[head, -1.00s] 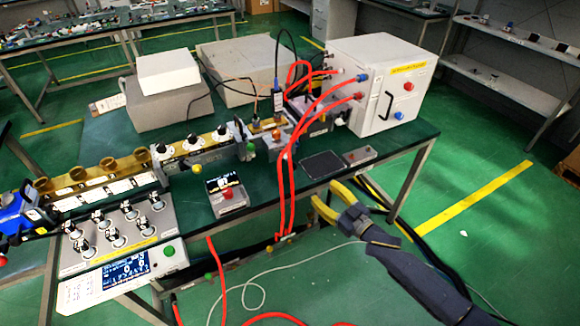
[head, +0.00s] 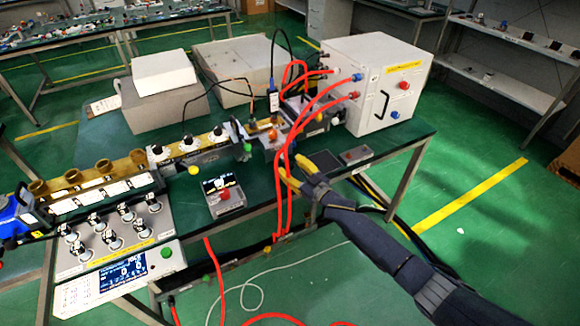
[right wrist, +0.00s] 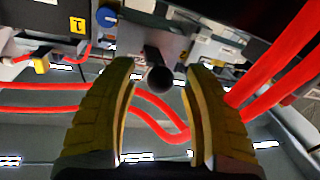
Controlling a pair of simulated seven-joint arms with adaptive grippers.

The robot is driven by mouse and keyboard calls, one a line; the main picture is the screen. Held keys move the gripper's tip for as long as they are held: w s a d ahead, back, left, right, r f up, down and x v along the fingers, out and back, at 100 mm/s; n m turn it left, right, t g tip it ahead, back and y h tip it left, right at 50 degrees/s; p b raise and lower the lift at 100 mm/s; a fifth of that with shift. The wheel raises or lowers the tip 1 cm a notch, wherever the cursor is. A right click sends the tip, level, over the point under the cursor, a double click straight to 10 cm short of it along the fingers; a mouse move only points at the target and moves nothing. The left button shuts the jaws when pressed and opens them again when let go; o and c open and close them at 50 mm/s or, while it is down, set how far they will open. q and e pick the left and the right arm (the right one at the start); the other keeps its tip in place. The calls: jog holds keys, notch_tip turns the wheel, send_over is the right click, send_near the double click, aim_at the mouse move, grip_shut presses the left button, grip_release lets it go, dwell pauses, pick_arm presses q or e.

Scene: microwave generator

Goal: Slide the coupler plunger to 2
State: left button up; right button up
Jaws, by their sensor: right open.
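A dark round-ended plunger knob (right wrist: 158,79) on a short rod shows in the right wrist view, sticking out of a grey block. I take it for the coupler plunger. A yellow label reading 1 (right wrist: 77,25) is on the grey housing to its left. My right gripper (head: 294,171) is open in the head view, at the table's front edge by the red cables. In the right wrist view its yellow fingers stand on either side of the knob, with gaps on both sides. In the head view I cannot make out the plunger. My left gripper is not in view.
Thick red cables (head: 284,190) hang from the white cabinet (head: 376,85) past my right gripper. A small display box with a red button (head: 224,196) stands to its left. A dark tablet (head: 324,162) and a grey box (head: 357,155) lie close by on the table.

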jog(key=shift+w+a, duration=0.3)
grip_shut()
dwell(0.4)
